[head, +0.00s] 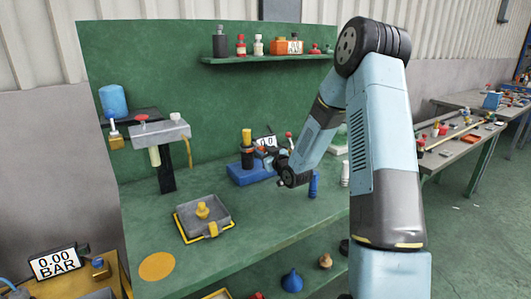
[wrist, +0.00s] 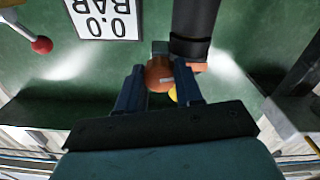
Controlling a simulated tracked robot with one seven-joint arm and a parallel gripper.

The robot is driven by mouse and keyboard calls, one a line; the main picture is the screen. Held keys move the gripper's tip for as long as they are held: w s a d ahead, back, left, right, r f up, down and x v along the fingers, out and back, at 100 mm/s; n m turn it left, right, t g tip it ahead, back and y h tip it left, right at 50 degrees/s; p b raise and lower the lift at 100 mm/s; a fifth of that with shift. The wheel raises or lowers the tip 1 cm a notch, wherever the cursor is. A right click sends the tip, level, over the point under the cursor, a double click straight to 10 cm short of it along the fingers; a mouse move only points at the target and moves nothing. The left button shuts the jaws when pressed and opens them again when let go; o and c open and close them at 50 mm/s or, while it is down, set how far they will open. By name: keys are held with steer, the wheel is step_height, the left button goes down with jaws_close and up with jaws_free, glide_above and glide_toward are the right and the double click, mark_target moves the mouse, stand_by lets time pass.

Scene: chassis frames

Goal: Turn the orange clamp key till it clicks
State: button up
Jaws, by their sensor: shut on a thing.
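The orange clamp key (wrist: 159,74) sits between the two blue fingers of my gripper (wrist: 160,88) in the wrist view. My gripper is shut on it. The key lies right beside a black cylinder (wrist: 194,22) with an orange part at its end; a small yellow piece shows just beside the key. In the head view my gripper (head: 272,160) reaches in from the right to the fixture on a blue base (head: 250,174), which carries a black and yellow upright cylinder (head: 247,142). The key is too small and covered to make out there.
A gauge card reading 0.0 BAR (wrist: 106,16) and a red-knobbed lever (wrist: 42,45) are close to my gripper. A grey tray (head: 203,233) with a yellow piece stands on the green bench at front left. A blue cylinder (head: 314,184) stands just right of my gripper.

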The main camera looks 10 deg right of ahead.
steer(key=m, duration=0.6)
steer(key=shift+d, duration=0.3)
steer(key=shift+w+d+m, duration=0.1)
steer(key=shift+m, duration=2.7)
steer(key=o, duration=0.8)
steer(key=shift+o, duration=1.2)
steer(key=shift+s, duration=0.4)
steer(key=v, duration=1.3)
